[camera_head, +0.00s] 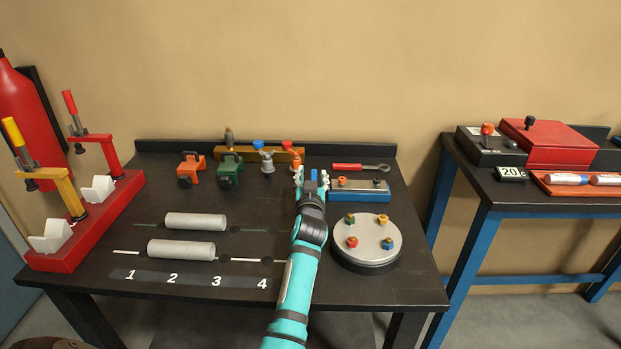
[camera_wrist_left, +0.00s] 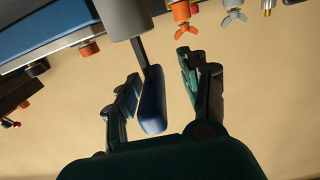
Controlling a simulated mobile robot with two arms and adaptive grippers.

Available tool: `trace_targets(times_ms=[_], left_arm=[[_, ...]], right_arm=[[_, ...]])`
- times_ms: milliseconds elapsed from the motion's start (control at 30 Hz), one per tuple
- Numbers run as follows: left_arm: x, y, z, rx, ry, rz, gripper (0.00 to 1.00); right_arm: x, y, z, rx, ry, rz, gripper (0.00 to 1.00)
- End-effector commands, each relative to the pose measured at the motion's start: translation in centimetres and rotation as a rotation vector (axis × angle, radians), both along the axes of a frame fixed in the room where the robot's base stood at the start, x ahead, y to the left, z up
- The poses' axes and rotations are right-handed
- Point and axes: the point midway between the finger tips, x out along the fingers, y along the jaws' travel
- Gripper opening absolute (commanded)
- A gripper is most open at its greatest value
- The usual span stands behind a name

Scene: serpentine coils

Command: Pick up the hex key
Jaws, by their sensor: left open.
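A blue handle on a thin dark shaft, which looks like the hex key (camera_wrist_left: 153,103), runs out from a grey cylindrical post (camera_wrist_left: 126,18) in the left wrist view. In the head view the blue handle (camera_head: 314,174) shows as a small patch at the gripper. My left gripper (camera_head: 311,180) is open at the far middle of the table. Its two fingers (camera_wrist_left: 160,90) stand on either side of the blue handle, with visible gaps. The post is hidden behind my gripper in the head view. My right gripper is not in view.
A round grey plate (camera_head: 368,238) with coloured fittings is nearer. Grey cylinders (camera_head: 196,222) lie mid-left.

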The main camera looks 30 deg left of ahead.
Motion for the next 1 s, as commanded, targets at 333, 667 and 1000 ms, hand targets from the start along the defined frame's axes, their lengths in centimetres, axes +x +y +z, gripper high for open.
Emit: trace_targets(times_ms=[333, 667, 1000], left_arm=[[0.0, -0.1, 0.1, 0.0, -0.001, -0.002, 0.19], [0.0, -0.1, 0.1, 0.0, -0.001, -0.002, 0.0], [0.1, 0.0, 2.5, 0.002, -0.008, -0.001, 0.0]], right_arm=[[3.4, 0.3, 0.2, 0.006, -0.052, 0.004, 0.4], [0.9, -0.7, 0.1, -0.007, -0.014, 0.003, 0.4], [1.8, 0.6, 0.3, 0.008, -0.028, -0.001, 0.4]])
